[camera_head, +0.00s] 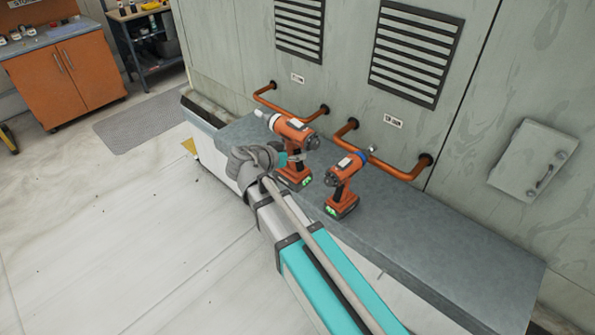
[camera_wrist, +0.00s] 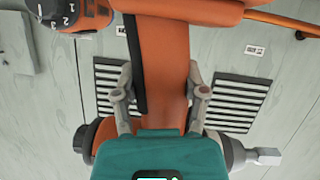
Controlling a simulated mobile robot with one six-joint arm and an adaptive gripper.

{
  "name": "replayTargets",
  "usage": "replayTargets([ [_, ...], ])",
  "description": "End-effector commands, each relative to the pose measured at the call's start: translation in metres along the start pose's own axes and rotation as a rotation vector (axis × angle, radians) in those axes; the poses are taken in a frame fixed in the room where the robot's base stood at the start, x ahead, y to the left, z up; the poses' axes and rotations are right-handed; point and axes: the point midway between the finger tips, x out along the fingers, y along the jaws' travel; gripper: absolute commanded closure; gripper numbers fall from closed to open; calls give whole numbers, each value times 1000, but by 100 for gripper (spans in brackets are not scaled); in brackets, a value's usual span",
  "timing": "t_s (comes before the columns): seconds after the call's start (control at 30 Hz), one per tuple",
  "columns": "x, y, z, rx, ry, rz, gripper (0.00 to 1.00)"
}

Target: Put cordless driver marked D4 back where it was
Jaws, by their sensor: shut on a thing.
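An orange and black cordless driver (camera_head: 293,131) with a pale nose pointing left is in my gripper (camera_head: 290,160), above or on the grey ledge. I cannot tell whether its base touches the ledge. In the wrist view its orange handle (camera_wrist: 165,60) runs between the two fingers (camera_wrist: 160,98), and its grey tip (camera_wrist: 258,156) sticks out to the right. A second orange driver (camera_head: 345,172) with a blue collar stands upright on the ledge just to the right. Part of a driver with a numbered dial (camera_wrist: 65,12) shows at the wrist view's upper left. No D4 mark is readable.
The grey ledge (camera_head: 450,240) is bare to the right of the drivers. Orange pipe rails (camera_head: 385,160) run along the wall behind them. A grey wall box (camera_head: 533,160) hangs at the right. An orange cabinet (camera_head: 65,80) and a dark shelf cart (camera_head: 150,45) stand farther back.

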Motion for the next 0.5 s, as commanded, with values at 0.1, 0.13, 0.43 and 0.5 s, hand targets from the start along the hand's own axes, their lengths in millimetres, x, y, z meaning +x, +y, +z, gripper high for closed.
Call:
replayTargets([
  [0.1, 6, -4, 0, 0, 4, 1, 100],
  [0.13, 8, -5, 0, 0, 4, 1, 100],
  [0.43, 44, -26, 0, 0, 3, 1, 100],
  [0.5, 54, -31, 0, 0, 3, 2, 100],
])
